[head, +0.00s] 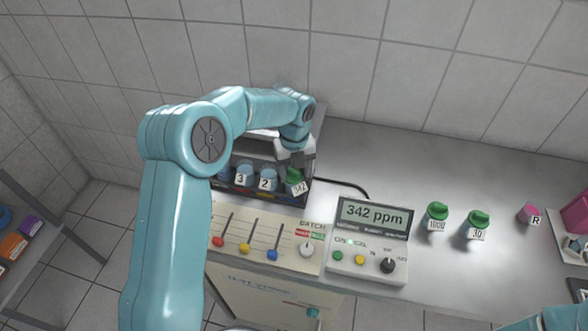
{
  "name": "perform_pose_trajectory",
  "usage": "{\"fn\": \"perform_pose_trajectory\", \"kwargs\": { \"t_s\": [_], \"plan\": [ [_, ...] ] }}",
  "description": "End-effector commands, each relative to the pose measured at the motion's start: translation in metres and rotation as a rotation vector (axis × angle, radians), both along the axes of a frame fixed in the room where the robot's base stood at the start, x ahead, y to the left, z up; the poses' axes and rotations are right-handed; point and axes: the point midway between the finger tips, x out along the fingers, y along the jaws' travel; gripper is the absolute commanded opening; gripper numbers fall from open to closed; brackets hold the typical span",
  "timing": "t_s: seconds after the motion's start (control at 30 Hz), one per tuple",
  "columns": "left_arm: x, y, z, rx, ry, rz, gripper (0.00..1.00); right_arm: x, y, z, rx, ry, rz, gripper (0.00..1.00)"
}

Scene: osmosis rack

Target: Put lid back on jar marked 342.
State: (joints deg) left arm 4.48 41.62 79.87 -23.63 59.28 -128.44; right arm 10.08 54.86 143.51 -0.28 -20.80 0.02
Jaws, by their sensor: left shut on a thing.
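The jar marked 342 (299,188) stands at the right end of the rack (262,194), and its label looks tilted. A green lid (294,174) is at the top of this jar. My left gripper (296,163) reaches down from above and is shut on the green lid. The gripper partly hides the lid, so I cannot tell whether it is seated on the jar or just above it. My right gripper is out of view; only a teal part of my right arm shows at the lower right corner.
Jars marked 3 (241,178) and 2 (267,182) stand left of it. The meter (374,215) reads 342 ppm. Green-lidded jars marked 1000 (437,222) and 30 (476,232), and a pink item (530,213), stand on the counter (450,180), with free room behind.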

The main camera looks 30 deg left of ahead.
Motion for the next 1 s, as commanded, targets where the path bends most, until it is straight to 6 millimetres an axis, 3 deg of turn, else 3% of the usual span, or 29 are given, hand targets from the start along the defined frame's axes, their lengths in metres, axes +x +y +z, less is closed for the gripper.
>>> {"fn": "perform_pose_trajectory", "kwargs": {
  "t_s": [0.23,0.27,0.3,0.33,0.53,0.6,1.0],
  "plan": [
    [0.0000,0.0001,-0.0001,0.000,0.000,0.000,0.27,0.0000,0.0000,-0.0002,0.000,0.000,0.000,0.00],
    [0.0000,0.0001,-0.0002,0.000,0.000,0.000,0.65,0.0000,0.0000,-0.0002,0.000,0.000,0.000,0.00],
    [0.0000,0.0001,-0.0001,0.000,0.000,0.000,0.78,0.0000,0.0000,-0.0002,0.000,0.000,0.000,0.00],
    [0.0000,0.0001,-0.0001,0.000,0.000,0.000,0.85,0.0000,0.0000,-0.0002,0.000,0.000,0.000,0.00],
    [-0.0001,0.0001,-0.0001,0.000,0.000,0.000,0.85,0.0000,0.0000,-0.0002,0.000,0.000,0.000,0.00],
    [-0.0001,0.0001,-0.0001,0.000,0.000,0.000,1.00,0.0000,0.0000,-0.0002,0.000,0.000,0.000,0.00],
    [0.0000,0.0001,0.0075,0.000,0.000,0.000,1.00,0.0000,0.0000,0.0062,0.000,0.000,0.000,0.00]
  ]
}}
